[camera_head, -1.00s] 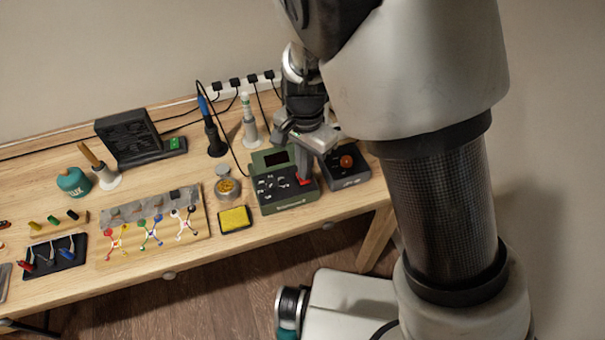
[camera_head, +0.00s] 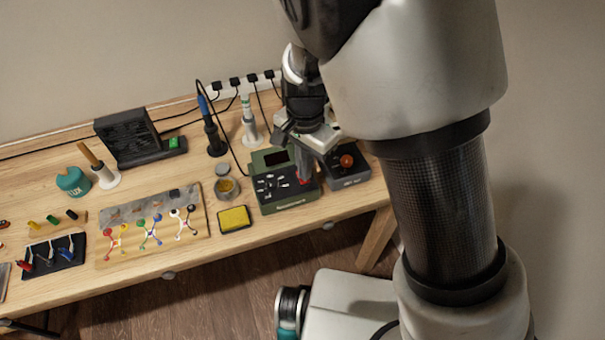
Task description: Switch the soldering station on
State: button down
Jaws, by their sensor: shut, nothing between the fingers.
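The soldering station (camera_head: 287,202) is a green box with a dark display and several small controls on its panel, near the right end of the bench. A small red part (camera_head: 300,182), apparently its switch, shows at the panel's right side. My gripper (camera_head: 304,178) is shut and empty, pointing down over that part. Its fingertips cover some of the red. I cannot tell whether they touch it. The display (camera_head: 275,158) looks dark. A soldering iron with a blue grip (camera_head: 204,107) stands in a black holder (camera_head: 216,143) behind and left of the station.
A dark box with an orange-red knob (camera_head: 346,161) stands close on the station's right. A yellow sponge (camera_head: 234,218) and a round tin (camera_head: 226,189) are on its left. A power strip (camera_head: 244,87) with cords runs behind. The bench's front edge is just before the station.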

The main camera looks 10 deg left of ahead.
jog(key=shift+f+b, duration=0.3)
jog(key=shift+f, duration=0.2)
notch_tip(320, 180, up, 7)
jog(key=p, duration=0.6)
jog(key=shift+p, duration=0.4)
jog(key=shift+r, duration=0.1)
dwell(0.3)
jog(key=d+r+n+y+p, duration=0.1)
jog(key=d+r, duration=0.2)
jog(key=r, duration=0.4)
jog(key=d+r+y+p, duration=0.1)
jog(key=d+r+p, duration=0.15)
jog(key=r, duration=0.35)
jog(key=s+d+r+n+t+h+p, duration=0.1)
jog(key=s+d+r+n+t+p, duration=0.1)
jog(key=s+d+r, duration=0.4)
jog(key=s+d+r+n+t+h+p, duration=0.1)
jog(key=s+d+r, duration=0.4)
jog(key=d+r, duration=0.7)
jog(key=r+n+t+p, duration=0.1)
jog(key=t, duration=0.1)
jog(key=shift+s+r+n+t+p, duration=0.3)
jog(key=shift+s+r+n, duration=0.05)
jog(key=shift+n, duration=0.05)
